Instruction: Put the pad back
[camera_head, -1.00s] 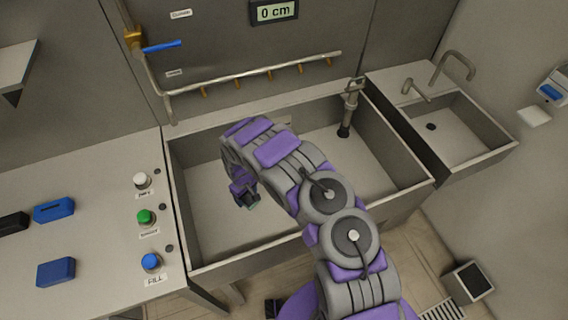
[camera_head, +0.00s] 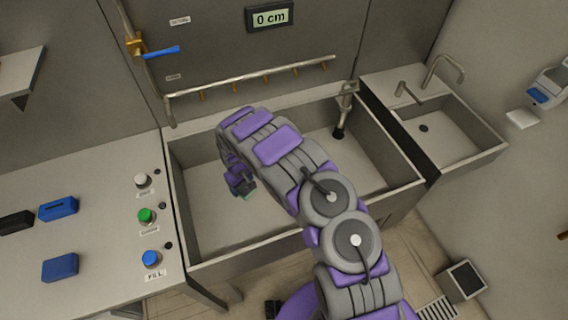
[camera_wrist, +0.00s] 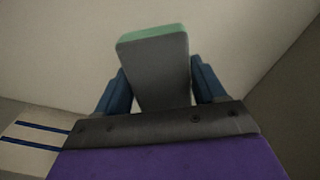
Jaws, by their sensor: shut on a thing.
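My gripper (camera_head: 244,192) is over the large basin (camera_head: 200,262), pointing down inside its left half. In the wrist view my gripper (camera_wrist: 161,88) is shut on a pad (camera_wrist: 155,68), a grey block with a green face at its far end, held between two blue fingers. I cannot tell whether the pad touches the basin floor.
The counter (camera_head: 100,285) at left holds white, green and blue (camera_head: 151,258) buttons, two blue blocks (camera_head: 60,267) and a black block (camera_head: 16,222). A pipe with nozzles (camera_head: 250,78) runs behind the basin. A small sink (camera_head: 445,130) is at right.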

